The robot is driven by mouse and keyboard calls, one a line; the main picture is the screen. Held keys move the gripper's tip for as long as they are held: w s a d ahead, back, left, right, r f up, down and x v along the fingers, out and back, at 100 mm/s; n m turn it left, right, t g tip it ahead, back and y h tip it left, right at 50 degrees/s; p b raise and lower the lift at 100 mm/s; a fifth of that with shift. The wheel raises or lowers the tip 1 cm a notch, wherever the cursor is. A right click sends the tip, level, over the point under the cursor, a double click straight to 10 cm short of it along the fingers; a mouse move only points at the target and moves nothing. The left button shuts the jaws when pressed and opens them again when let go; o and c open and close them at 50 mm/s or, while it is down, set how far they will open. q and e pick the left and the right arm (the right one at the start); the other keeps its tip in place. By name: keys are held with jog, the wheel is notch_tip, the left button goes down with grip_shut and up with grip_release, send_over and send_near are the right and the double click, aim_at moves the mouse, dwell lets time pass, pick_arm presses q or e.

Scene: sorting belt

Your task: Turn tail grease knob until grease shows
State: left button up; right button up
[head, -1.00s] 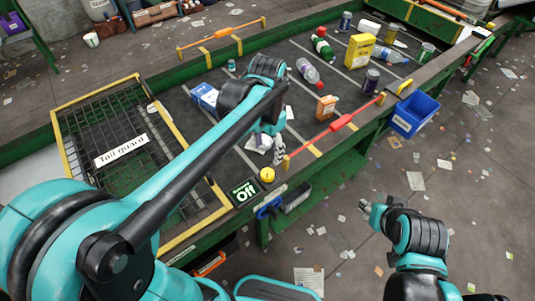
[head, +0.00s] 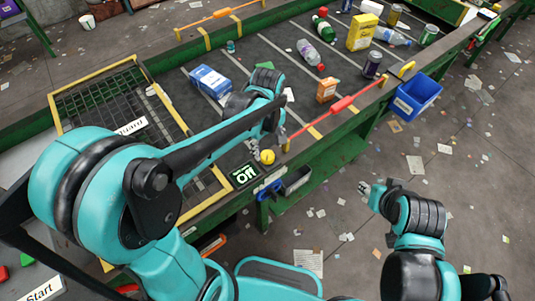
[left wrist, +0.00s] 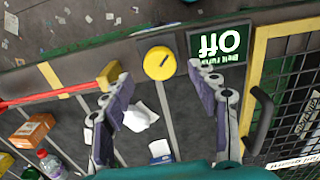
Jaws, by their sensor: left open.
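The yellow round knob (head: 267,156) with a dark pointer line sits at the near edge of the belt frame, beside the "Off" sign (head: 243,174). In the left wrist view the knob (left wrist: 159,62) lies ahead, between the spread fingers. My left gripper (left wrist: 158,76) is open and empty. In the head view the left gripper (head: 270,135) hangs just beyond the knob, its fingers partly hidden by the wrist; I cannot tell whether it touches. My right gripper (head: 368,190) is off the belt over the floor; its jaw state is unclear.
The tail guard mesh (head: 110,112) lies left of the knob. A red-and-yellow bar (head: 342,105) runs along the near belt edge. A blue bin (head: 415,97) hangs off the side. A blue box (head: 210,82), orange carton (head: 326,90) and bottle (head: 309,53) lie on the belt.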

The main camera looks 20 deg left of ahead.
aim_at(267, 155)
pick_arm(q)
jog(key=shift+f+b, duration=0.45)
jog(key=shift+f, duration=1.55)
jog(key=c, duration=1.2)
jog(key=shift+m, duration=3.4)
